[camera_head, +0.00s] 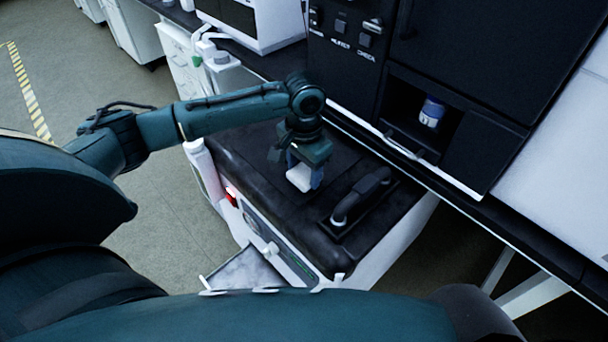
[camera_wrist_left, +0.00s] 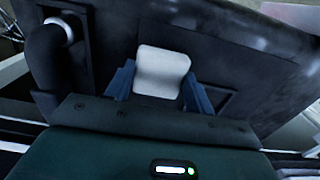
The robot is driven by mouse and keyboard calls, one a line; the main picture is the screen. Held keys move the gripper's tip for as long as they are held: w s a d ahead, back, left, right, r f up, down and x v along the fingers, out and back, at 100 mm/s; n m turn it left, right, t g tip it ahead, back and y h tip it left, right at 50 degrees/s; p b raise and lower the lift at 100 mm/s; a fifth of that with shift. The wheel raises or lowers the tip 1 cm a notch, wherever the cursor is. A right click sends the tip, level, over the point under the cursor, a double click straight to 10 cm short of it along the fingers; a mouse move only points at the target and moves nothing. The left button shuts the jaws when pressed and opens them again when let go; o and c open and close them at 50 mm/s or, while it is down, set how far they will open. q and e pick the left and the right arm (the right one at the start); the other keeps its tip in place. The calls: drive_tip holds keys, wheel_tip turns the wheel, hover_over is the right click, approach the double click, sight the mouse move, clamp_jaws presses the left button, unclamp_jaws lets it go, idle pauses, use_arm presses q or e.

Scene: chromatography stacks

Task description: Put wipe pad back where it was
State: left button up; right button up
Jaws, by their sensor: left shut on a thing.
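The white wipe pad (camera_head: 299,178) is held between the blue fingers of my left gripper (camera_head: 305,176), over the dark top of the cart (camera_head: 250,165). In the left wrist view the wipe pad (camera_wrist_left: 162,72) sits between the two fingertips of the left gripper (camera_wrist_left: 160,85), with the dark surface behind it. I cannot tell whether the pad touches that surface. My right gripper is not in view.
A black raised handle (camera_head: 362,194) stands on the cart top to the right of the gripper. A dark instrument with an open bay holding a blue and white container (camera_head: 431,112) is behind. A white and red bottle (camera_head: 203,165) hangs at the cart's left side.

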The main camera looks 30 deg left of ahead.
sight(304, 172)
use_arm(q)
drive_tip(key=shift+f, duration=0.95)
drive_tip(key=shift+f, duration=0.1)
drive_tip(key=o, duration=0.9)
drive_tip(key=shift+w, duration=0.1)
wheel_tip(304, 172, up, 12)
drive_tip(key=shift+r+p, duration=0.15)
drive_tip(key=shift+p, duration=0.95)
